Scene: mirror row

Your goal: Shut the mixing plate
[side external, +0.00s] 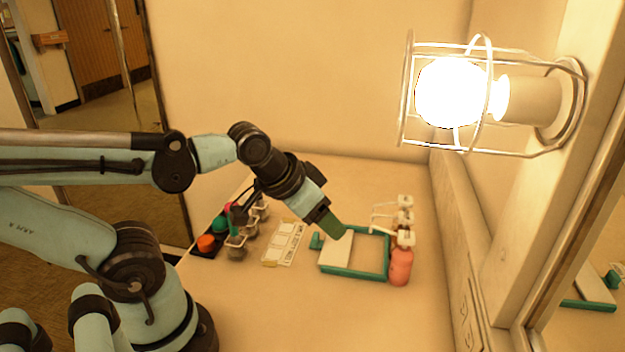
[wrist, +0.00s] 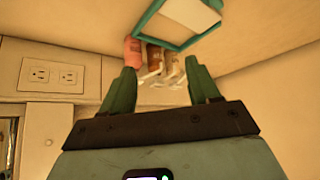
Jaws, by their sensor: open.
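The mixing plate (side external: 352,277) lies on the counter as a teal frame. A white panel (side external: 334,253) covers its left part, and the right part shows a beige open area. A small teal tab (side external: 317,241) stands at its left side. In the wrist view the plate (wrist: 150,17) shows at the top edge, partly cut off. My gripper (side external: 334,230) is above the plate's left, back part, with its green fingers pointing down and right; whether they touch it I cannot tell. In the wrist view the fingers (wrist: 162,90) are apart with nothing held between them.
Several pump bottles (side external: 401,268) stand right beside the plate. A pale printed card (side external: 286,243) lies to its left, then small jars (side external: 236,247) and coloured pots (side external: 207,243). A caged lamp (side external: 455,92) juts from the right wall. The counter's front is clear.

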